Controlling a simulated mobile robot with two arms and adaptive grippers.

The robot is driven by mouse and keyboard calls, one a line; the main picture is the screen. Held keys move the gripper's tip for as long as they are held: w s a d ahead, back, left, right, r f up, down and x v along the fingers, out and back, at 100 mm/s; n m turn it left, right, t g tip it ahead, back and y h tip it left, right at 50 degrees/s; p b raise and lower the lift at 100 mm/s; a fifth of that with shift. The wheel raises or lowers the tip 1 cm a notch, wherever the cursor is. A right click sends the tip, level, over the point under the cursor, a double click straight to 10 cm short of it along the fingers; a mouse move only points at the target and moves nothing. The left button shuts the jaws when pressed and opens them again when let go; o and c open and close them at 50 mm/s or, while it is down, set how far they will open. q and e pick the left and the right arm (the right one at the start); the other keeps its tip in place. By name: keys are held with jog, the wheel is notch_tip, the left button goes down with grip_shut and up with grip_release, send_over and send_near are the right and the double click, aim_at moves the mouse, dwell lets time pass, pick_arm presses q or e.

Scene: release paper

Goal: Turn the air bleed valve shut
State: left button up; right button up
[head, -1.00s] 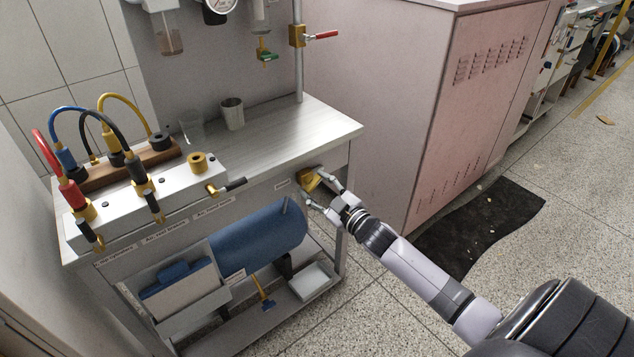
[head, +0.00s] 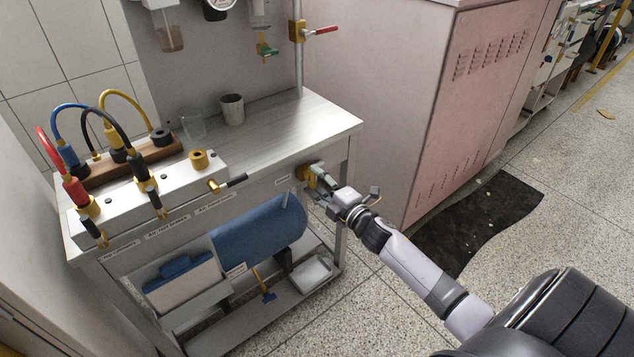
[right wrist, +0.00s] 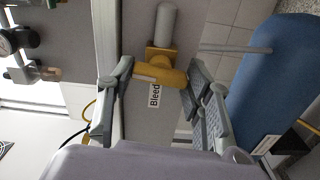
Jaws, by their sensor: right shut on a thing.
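The air bleed valve (head: 306,172) is a yellow fitting on the front face of the steel bench, near its right end. In the right wrist view the yellow valve (right wrist: 168,74) has a pale grey cylindrical part beyond it and a "Bleed" label beside it. My right gripper (head: 319,181) is at the valve and partly hides it in the head view. In the right wrist view the fingers of my right gripper (right wrist: 160,80) stand on either side of the yellow part, shut on it. My left gripper is not in view.
The bench top (head: 285,125) carries a metal cup (head: 232,110) and a white manifold (head: 140,205) with coloured hoses. A blue tank (head: 260,228) sits beneath. A pink cabinet (head: 420,110) stands to the right, with a black mat (head: 480,230) on the floor.

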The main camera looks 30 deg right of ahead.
jog(key=shift+f+n, duration=0.1)
jog(key=shift+n, duration=0.4)
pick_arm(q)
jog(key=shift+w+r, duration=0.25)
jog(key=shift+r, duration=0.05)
pick_arm(e)
jog(key=shift+n, duration=0.3)
jog(key=o, duration=1.1)
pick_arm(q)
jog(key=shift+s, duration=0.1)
pick_arm(e)
jog(key=shift+o, duration=0.2)
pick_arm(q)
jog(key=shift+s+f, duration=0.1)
pick_arm(e)
jog(key=shift+s, duration=0.2)
jog(key=s, duration=1.1)
jog(key=shift+s+d, duration=0.3)
jog(key=shift+d, duration=0.15)
